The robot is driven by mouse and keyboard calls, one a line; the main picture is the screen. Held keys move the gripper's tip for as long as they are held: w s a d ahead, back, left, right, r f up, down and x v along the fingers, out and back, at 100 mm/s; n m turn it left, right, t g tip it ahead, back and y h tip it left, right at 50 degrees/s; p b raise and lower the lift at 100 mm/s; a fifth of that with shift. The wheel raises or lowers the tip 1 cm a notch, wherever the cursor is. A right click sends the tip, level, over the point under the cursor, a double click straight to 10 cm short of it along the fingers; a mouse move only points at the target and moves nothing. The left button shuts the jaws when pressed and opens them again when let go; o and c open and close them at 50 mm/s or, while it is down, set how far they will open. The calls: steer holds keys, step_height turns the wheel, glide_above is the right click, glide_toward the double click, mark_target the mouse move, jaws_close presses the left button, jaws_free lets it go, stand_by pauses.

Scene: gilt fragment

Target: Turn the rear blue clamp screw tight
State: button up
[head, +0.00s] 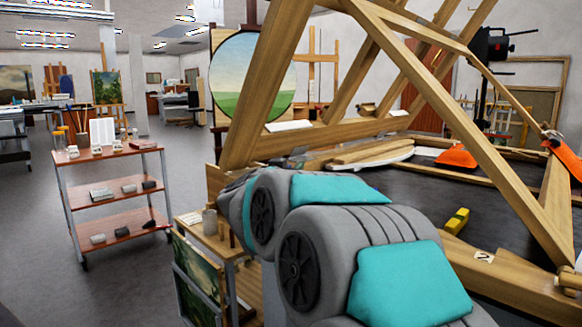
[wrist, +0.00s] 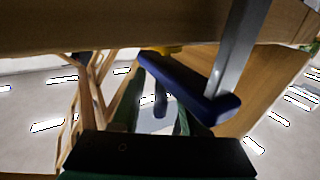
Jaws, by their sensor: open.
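In the wrist view, a blue clamp (wrist: 190,82) shows close up, with a blue arm on a grey metal bar (wrist: 240,55) beside a wooden beam (wrist: 100,25). A short blue screw handle (wrist: 160,100) hangs from the arm's left end. My gripper (wrist: 158,122) is open. Its dark green fingers stand on either side of the handle, with no clear contact; the depth between them is hard to judge. The head view shows neither the gripper nor this clamp; my arm covers that area. The frames do not show whether this is the rear clamp.
In the head view, a large slanting wooden frame (head: 430,80) stands over a dark panel (head: 400,190). A yellow object (head: 457,220) and orange items (head: 457,158) lie by it. A shelf trolley (head: 112,199) stands left. Open floor (head: 40,240) lies at far left.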

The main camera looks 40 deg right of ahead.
steer(key=shift+w+d, duration=0.1)
steer(key=shift+d, duration=0.05)
jaws_close()
stand_by(0.4)
